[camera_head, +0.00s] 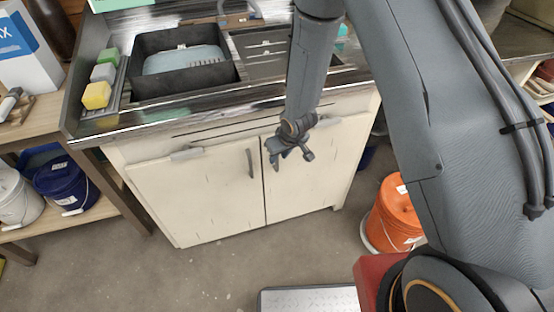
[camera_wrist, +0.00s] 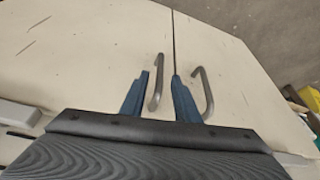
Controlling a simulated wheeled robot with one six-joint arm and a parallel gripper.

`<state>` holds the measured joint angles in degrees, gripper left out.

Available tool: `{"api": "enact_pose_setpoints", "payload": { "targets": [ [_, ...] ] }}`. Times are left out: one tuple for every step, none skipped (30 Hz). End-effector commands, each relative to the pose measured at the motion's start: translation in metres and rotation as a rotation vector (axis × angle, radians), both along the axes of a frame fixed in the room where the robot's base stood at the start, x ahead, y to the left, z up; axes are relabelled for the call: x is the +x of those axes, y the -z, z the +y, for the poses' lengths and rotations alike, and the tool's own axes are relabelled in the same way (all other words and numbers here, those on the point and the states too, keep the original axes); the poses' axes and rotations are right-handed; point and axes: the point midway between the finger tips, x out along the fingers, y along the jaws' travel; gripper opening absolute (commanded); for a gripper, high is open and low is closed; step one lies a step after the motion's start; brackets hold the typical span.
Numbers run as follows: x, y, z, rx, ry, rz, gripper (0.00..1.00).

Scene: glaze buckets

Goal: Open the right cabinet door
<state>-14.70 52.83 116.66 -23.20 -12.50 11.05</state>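The cream cabinet has two doors side by side. The right door (camera_head: 305,190) is closed, as is the left door (camera_head: 200,195) with its grey handle (camera_head: 251,163). My gripper (camera_head: 288,160) is in front of the upper right door and hides that door's handle in the head view. The wrist view looks upside down, with the floor at the top. There the right door's handle (camera_wrist: 157,82) lies between the two blue fingers of my open gripper (camera_wrist: 160,76). The left door's handle (camera_wrist: 206,92) is outside the fingers, to the right. I cannot tell whether the fingers touch the handle.
The counter above holds a black basin (camera_head: 185,82) and coloured sponges (camera_head: 97,95). An orange bucket (camera_head: 395,215) stands on the floor to the right of the cabinet. A shelf with a blue bucket (camera_head: 67,183) is at left. The floor (camera_head: 200,275) in front of the doors is mostly clear.

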Motion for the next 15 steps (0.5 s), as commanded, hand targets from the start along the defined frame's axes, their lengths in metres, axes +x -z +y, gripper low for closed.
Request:
{"api": "enact_pose_setpoints", "payload": {
  "targets": [
    [0.001,0.007,0.001,-0.001,0.000,0.002,0.29],
    [0.003,0.011,0.002,-0.001,0.000,0.002,0.29],
    [0.005,0.015,0.003,0.000,0.000,0.001,0.29],
    [0.005,0.019,0.003,-0.001,0.000,0.002,0.29],
    [0.007,0.021,0.004,0.000,0.000,0.001,0.29],
    [0.009,0.025,0.005,0.000,0.000,0.001,0.29],
    [0.009,0.028,0.005,-0.001,0.000,0.002,0.29],
    [0.010,0.030,0.006,-0.001,0.000,0.002,0.29],
    [0.012,0.032,0.006,0.000,0.000,0.001,0.29],
    [0.012,0.034,0.006,-0.001,0.000,0.000,0.29],
    [0.013,0.035,0.007,-0.001,0.001,0.001,0.29],
    [0.013,0.037,0.007,-0.001,0.001,0.001,0.29],
    [0.013,0.038,0.007,-0.001,0.001,0.001,0.29],
    [0.013,0.038,0.007,-0.001,0.001,0.001,0.29],
    [0.014,0.039,0.007,-0.001,0.001,0.001,0.29]
  ]
}}
